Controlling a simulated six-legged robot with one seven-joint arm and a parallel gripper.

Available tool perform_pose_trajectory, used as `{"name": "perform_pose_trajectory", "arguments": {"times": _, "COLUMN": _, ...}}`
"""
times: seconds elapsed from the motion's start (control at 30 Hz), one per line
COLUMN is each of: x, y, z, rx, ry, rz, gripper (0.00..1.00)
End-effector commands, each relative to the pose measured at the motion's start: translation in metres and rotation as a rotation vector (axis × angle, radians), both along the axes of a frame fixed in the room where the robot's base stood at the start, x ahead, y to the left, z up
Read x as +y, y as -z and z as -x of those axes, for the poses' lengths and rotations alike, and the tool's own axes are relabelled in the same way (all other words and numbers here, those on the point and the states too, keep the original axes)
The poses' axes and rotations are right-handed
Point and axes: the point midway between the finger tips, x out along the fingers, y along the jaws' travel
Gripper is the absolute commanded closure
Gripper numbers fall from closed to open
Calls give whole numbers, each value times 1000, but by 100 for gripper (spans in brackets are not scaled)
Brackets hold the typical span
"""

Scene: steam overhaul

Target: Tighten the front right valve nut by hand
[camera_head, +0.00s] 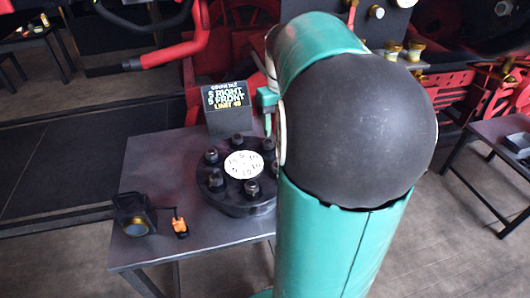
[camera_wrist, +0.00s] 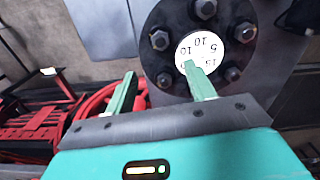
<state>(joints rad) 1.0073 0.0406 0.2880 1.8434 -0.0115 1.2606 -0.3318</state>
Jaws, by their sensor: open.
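A round dark valve cover (camera_head: 215,200) with several hex nuts around its rim lies on a grey table. A white numbered dial (camera_head: 244,164) is at its centre. My arm hides part of its right side in the head view. In the wrist view the cover (camera_wrist: 185,18) and dial (camera_wrist: 212,44) are seen close up, with a nut (camera_wrist: 164,80) left of the dial. My gripper (camera_wrist: 160,70) has its two green fingers spread wide, with nothing held between them. The right finger overlaps the dial's lower edge; I cannot tell whether anything touches.
A dark sign (camera_head: 228,108) reading "RIGHT", "FRONT" and "LIMIT" stands behind the cover. A black device (camera_head: 134,214) and a small orange item (camera_head: 180,228) sit on the table's left (camera_head: 155,165). Red machinery fills the back. Another table (camera_head: 495,135) stands right.

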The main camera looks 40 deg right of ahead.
Motion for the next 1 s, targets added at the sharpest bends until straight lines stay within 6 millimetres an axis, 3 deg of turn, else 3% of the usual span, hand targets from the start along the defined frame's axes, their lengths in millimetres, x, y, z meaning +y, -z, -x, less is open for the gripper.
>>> {"name": "perform_pose_trajectory", "arguments": {"times": 0.17, "x": 1, "y": 20, "z": 0, "rx": 1, "ry": -1, "rz": -2, "gripper": 45}}
{"name": "perform_pose_trajectory", "arguments": {"times": 0.7, "x": 1, "y": 120, "z": 0, "rx": 1, "ry": -1, "rz": -2, "gripper": 45}}
{"name": "perform_pose_trajectory", "arguments": {"times": 1.0, "x": 1, "y": 136, "z": 0, "rx": -1, "ry": -2, "rz": 1, "gripper": 45}}
